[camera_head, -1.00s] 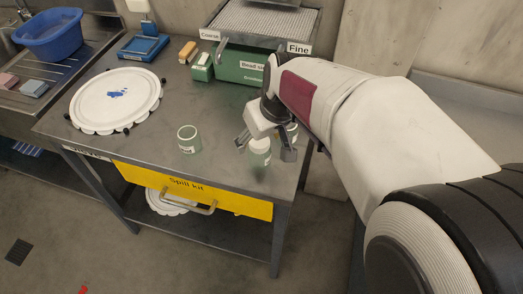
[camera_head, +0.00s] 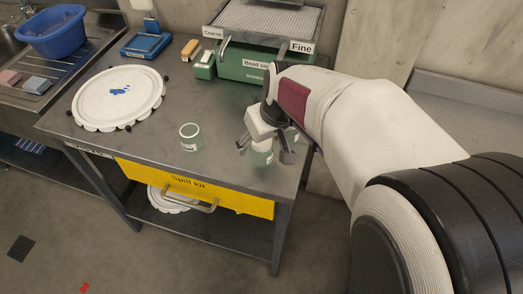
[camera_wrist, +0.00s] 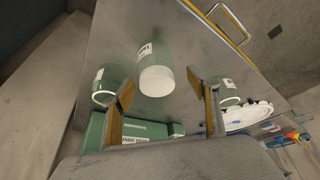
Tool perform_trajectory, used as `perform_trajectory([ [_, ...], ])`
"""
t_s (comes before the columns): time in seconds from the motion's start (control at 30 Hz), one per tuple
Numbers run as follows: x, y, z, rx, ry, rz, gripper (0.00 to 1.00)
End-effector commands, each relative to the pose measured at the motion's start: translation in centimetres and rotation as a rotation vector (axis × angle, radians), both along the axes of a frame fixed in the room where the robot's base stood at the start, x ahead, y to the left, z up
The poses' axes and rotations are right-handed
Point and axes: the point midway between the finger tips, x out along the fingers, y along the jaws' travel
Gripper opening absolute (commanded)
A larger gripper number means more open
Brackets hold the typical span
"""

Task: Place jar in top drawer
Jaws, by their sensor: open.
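A green jar with a white top (camera_wrist: 157,75) stands on the steel table between the fingers of my gripper (camera_wrist: 166,108), seen in the wrist view. In the head view that jar (camera_head: 262,146) is partly hidden by my gripper (camera_head: 265,149), whose open fingers are on either side of it. Contact cannot be told. A second jar (camera_head: 190,138) stands alone left of my gripper; its top looks open. Another jar (camera_wrist: 105,87) stands at the left in the wrist view, mostly hidden by my gripper in the head view. A yellow drawer (camera_head: 160,178) labelled "Spill kit" under the tabletop looks shut.
A green bead sieve box (camera_head: 240,66) stands at the table's back. A white round lid (camera_head: 118,96) lies at the left, near a blue scale (camera_head: 146,45). A sink with a blue tub (camera_head: 57,32) adjoins the table.

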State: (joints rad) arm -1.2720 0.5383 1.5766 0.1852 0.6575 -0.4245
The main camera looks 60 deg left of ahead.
Motion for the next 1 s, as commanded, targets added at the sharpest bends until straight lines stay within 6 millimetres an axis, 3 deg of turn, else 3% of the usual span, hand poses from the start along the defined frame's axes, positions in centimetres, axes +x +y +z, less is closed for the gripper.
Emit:
perform_trajectory([
  [0.27, 0.1, 0.3, -0.6, -0.001, 0.0, 0.0, 0.6],
  [0.7, 0.4, 1.9, -4.3, -0.001, 0.001, -0.001, 0.6],
  [1.0, 0.4, 2.1, -4.7, 0.0, 0.0, 0.0, 0.6],
])
